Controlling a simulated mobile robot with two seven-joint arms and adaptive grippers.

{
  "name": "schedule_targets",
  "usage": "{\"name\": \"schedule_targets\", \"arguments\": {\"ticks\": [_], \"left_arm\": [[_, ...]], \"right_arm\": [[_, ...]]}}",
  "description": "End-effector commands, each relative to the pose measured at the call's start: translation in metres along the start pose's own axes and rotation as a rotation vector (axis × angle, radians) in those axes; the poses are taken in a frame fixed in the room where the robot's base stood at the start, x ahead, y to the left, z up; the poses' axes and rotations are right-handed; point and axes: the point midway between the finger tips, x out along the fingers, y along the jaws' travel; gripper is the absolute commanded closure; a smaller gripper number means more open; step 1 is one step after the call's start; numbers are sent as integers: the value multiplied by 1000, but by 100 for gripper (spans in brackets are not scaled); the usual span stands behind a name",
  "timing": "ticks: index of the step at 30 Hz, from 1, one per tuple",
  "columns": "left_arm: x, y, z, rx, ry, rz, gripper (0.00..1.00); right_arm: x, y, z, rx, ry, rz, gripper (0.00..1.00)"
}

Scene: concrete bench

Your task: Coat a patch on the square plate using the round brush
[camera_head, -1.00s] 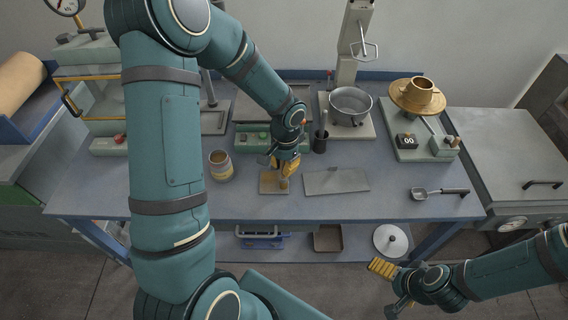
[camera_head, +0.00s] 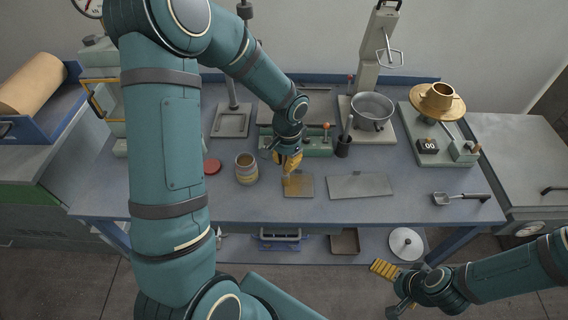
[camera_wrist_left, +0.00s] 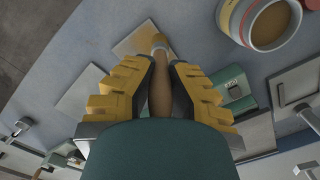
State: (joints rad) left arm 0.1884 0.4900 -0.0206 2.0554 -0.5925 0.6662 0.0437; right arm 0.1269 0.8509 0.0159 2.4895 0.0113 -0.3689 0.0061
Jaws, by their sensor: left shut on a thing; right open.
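The square plate (camera_head: 302,188) lies on the bench, tan-brown with a browner area toward its far left. In the left wrist view the plate (camera_wrist_left: 128,45) shows pale tan behind the brush. My left gripper (camera_head: 287,163) is shut on the round brush (camera_wrist_left: 160,92), whose handle runs between the fingers and whose head points toward the plate. The gripper is at the plate's far left edge; I cannot tell whether the bristles touch. A banded jar (camera_head: 246,172) with tan contents stands left of the plate; it also shows in the wrist view (camera_wrist_left: 243,22). My right gripper (camera_head: 387,288) is open and empty, off the bench front.
A grey rectangular plate (camera_head: 360,186) lies right of the square plate. A scoop (camera_head: 462,198) lies at the right. A dark cup (camera_head: 343,147) with a tool, a metal bowl (camera_head: 371,108) and a red lid (camera_head: 212,167) stand around. The bench front is clear.

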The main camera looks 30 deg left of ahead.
Motion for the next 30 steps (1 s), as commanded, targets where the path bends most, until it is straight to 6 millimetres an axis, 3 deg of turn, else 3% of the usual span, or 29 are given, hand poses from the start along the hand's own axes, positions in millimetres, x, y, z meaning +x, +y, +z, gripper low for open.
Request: {"name": "schedule_targets", "arguments": {"ticks": [15,30], "left_arm": [[-49,3,-5,1,-1,0,100],[-53,4,-6,0,-1,1,100]], "right_arm": [[-34,-12,-11,6,18,-1,0],[-37,-12,-10,6,17,-2,0]]}}
